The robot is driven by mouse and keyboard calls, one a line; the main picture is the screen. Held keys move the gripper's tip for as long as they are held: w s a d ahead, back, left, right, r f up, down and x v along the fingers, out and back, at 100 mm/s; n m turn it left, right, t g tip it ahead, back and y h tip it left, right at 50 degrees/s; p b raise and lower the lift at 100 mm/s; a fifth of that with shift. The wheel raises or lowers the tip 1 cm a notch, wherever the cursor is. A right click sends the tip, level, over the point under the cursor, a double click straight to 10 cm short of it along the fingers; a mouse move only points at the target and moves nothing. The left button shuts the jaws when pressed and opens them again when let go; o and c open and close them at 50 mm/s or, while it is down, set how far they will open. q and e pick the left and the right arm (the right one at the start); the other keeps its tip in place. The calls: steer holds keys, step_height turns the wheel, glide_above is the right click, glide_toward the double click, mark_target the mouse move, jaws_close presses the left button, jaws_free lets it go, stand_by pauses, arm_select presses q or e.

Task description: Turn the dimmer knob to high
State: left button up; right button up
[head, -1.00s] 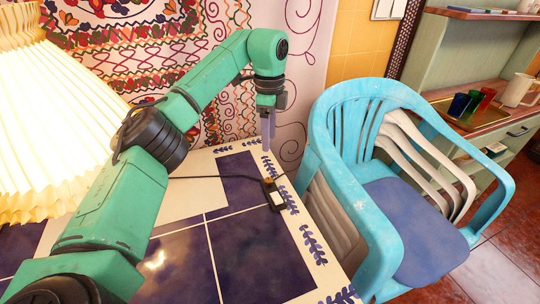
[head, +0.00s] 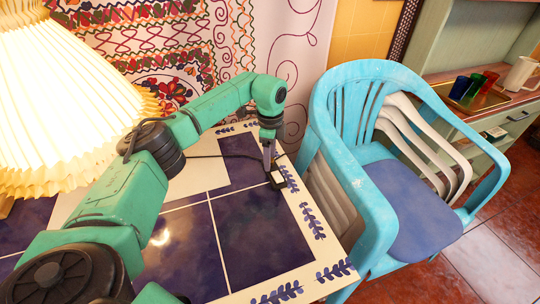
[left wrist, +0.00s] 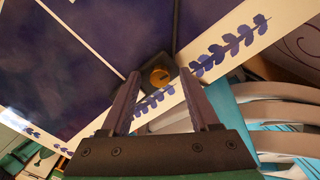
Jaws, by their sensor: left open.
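The dimmer is a small dark box with a round brass-coloured knob (left wrist: 159,76), seen in the left wrist view between and beyond my fingertips. In the head view the dimmer box (head: 277,180) sits near the right edge of the tiled table, with a dark cord running left from it. My left gripper (head: 269,156) points down right beside the box in the head view. In the left wrist view the left gripper (left wrist: 163,100) is open, with its fingers on either side of the line to the knob. I cannot tell whether a finger touches the box. My right gripper is not in view.
A lit pleated lamp (head: 62,105) stands at the left on the table (head: 262,232). A blue plastic chair (head: 350,165) stands close to the table's right edge. An embroidered cloth (head: 160,45) hangs behind. The table's front right part is clear.

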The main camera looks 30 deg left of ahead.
arm_select(q)
jaws_close()
